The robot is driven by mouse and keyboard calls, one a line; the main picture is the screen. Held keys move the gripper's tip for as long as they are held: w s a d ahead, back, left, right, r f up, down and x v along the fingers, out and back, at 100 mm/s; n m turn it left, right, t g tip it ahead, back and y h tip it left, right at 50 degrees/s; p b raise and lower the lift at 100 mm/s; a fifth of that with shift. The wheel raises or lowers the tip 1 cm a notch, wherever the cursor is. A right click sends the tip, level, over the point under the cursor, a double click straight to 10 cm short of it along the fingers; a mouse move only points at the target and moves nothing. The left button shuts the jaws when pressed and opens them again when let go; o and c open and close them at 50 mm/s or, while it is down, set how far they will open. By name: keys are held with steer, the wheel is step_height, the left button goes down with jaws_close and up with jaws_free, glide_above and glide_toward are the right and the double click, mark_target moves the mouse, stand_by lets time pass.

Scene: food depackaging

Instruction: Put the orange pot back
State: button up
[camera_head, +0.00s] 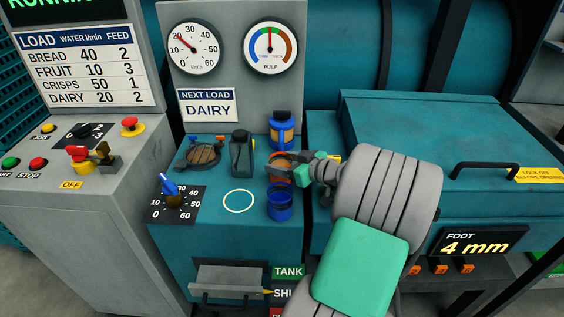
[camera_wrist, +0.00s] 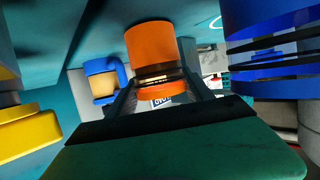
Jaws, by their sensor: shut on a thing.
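The orange pot (camera_head: 279,180) is between the fingers of my gripper (camera_head: 284,169), on the right side of the teal deck. My gripper is shut on it. In the wrist view the orange pot (camera_wrist: 150,45) stands between the two dark fingers, its lower part partly hidden by them. A blue frame (camera_head: 282,131) with an amber pot in it stands behind the orange pot. An open blue holder (camera_head: 279,204) stands in front of it and looks empty. Whether the orange pot touches the deck I cannot tell.
A white ring mark (camera_head: 239,201) lies on the bare deck to the left. A dark grey bottle-shaped object (camera_head: 241,154) and a round brown cover (camera_head: 203,155) stand further back. A blue-handled dial (camera_head: 171,188) is at the front left. A teal lidded box (camera_head: 440,140) is at right.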

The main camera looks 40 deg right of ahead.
steer(key=shift+f, duration=0.15)
steer(key=o, duration=1.5)
steer(key=shift+r, duration=0.35)
steer(key=v, duration=1.2)
steer(key=shift+f+b, duration=0.15)
steer(key=shift+b, duration=0.25)
